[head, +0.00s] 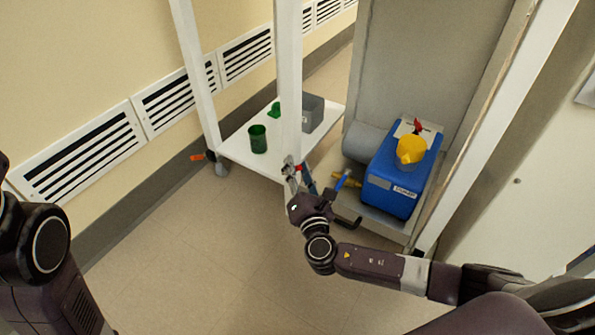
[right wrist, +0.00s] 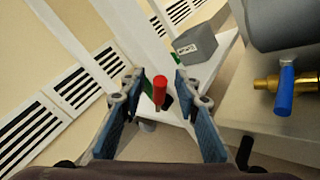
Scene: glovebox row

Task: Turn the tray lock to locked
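A small red handle (right wrist: 160,92), which looks like the tray lock, shows between my right fingers in the right wrist view. In the head view only a bit of red (head: 299,168) shows beside the white post, mostly hidden by my gripper. Its lock position cannot be told. My right gripper (head: 297,178) is at the foot of the post. Its two blue-padded fingers (right wrist: 157,84) are spread, one on each side of the red handle, with a gap on both sides. My left gripper is out of view; only part of my left arm shows.
A white shelf (head: 235,150) holds a green cup (head: 258,139) and a grey box (head: 312,112). A brass valve with a blue handle (right wrist: 285,90) is close to my right gripper.

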